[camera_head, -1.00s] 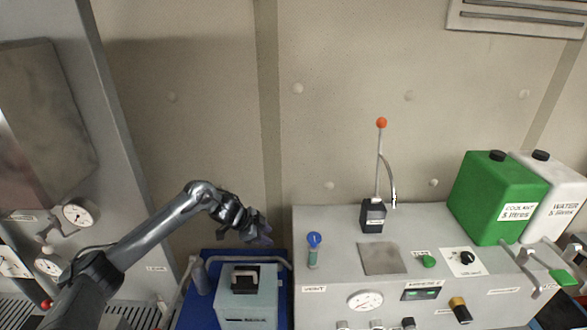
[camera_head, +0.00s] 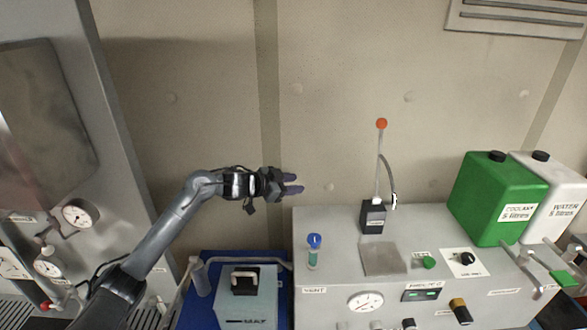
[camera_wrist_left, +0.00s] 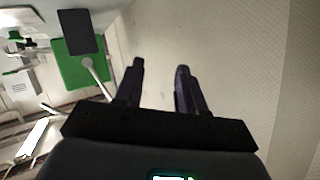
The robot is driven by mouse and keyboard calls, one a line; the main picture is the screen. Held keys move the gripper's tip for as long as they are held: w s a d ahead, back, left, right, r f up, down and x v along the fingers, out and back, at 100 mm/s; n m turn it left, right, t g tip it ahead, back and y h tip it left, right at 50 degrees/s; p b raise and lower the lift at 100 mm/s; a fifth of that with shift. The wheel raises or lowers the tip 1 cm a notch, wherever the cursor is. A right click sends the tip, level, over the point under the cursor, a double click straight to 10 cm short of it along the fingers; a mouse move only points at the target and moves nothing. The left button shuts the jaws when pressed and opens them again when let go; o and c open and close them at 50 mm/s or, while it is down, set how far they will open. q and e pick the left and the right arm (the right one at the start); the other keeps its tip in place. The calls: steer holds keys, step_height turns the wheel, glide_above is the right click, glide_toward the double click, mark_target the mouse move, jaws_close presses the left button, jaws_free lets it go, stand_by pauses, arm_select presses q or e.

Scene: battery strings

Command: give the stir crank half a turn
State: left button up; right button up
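The likely stir crank is a metal arm with a green handle (camera_head: 563,278) at the right end of the grey console; I cannot read a label on it. My left gripper (camera_head: 293,184) is in the air against the back wall, above and left of the console, far from this crank. Its two dark fingers point right and are spread with nothing between them. The fingers (camera_wrist_left: 160,85) also show apart and empty in the left wrist view. My right gripper is not in view.
The console (camera_head: 330,235) carries an upright lever with an orange knob (camera_head: 381,124), a blue-topped valve (camera_head: 314,240), and a black dial (camera_head: 467,257). A green coolant jug (camera_head: 485,205) and white water jug (camera_head: 555,200) stand at the back right. A grey box (camera_head: 247,300) sits below my left arm.

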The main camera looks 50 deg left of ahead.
arm_select(q)
steer(key=shift+n+t, duration=0.6)
steer(key=shift+t, duration=0.2)
steer(key=shift+w+r, duration=0.25)
steer(key=shift+r, duration=1.05)
steer(key=shift+w+r, duration=0.2)
steer(key=shift+r, duration=1.1)
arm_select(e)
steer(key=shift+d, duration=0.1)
